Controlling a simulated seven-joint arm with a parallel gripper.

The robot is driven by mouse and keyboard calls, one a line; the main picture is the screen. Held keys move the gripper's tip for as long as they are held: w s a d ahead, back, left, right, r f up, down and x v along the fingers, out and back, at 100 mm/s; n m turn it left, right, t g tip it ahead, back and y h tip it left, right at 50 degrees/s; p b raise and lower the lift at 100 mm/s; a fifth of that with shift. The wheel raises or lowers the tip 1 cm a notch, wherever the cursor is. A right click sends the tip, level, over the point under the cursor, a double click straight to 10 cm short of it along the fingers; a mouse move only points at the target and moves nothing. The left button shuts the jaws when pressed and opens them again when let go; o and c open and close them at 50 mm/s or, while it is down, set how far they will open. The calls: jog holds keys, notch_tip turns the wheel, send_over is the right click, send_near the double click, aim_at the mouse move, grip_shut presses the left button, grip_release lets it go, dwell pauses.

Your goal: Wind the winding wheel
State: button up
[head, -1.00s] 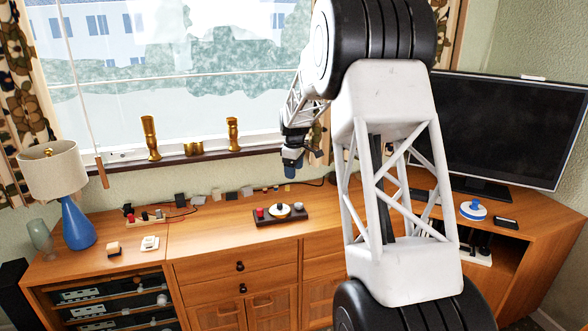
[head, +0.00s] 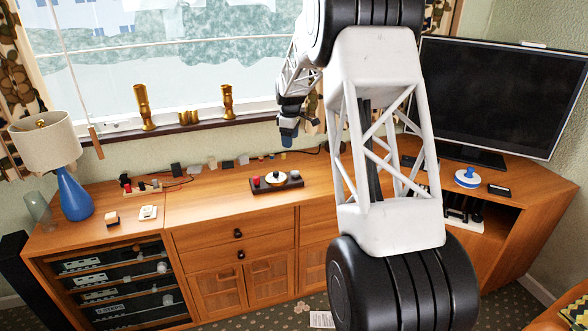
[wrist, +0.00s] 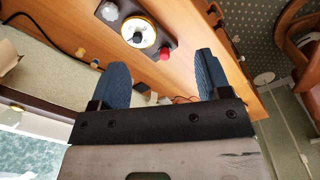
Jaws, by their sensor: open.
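A round wheel with a pale face, gold rim and black centre knob (head: 275,178) sits on a dark base (head: 262,187) on the wooden cabinet, between a red button and a whitish knob. It looks like the winding wheel. It also shows at the top of the wrist view (wrist: 139,32), upside down relative to the head view. My gripper (head: 288,140) has blue fingers and hangs above and behind the wheel in the head view. In the wrist view my gripper (wrist: 162,72) is open, its fingers apart and empty, with the wheel beyond them and not touched.
A blue-and-white round object (head: 467,179) and a black slab (head: 500,190) lie near the monitor (head: 490,95). Small blocks and cables line the cabinet's back. A blue lamp (head: 73,195) stands left. Cabinet top (head: 215,208) left of the base is mostly clear.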

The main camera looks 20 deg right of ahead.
aim_at(295, 171)
jog(key=w+d+f+n, duration=0.2)
jog(key=w+f, duration=0.2)
jog(key=f, duration=0.1)
jog(key=w+d+f+n, duration=0.2)
jog(key=w+f, duration=0.2)
jog(key=f, duration=0.1)
jog(key=w+d+f+n, duration=0.2)
jog(key=w+f, duration=0.2)
jog(key=f, duration=0.2)
jog(key=shift+w+f+g, duration=0.1)
jog(key=shift+w+g, duration=0.2)
jog(key=shift+f, duration=3.9)
jog(key=c, duration=0.9)
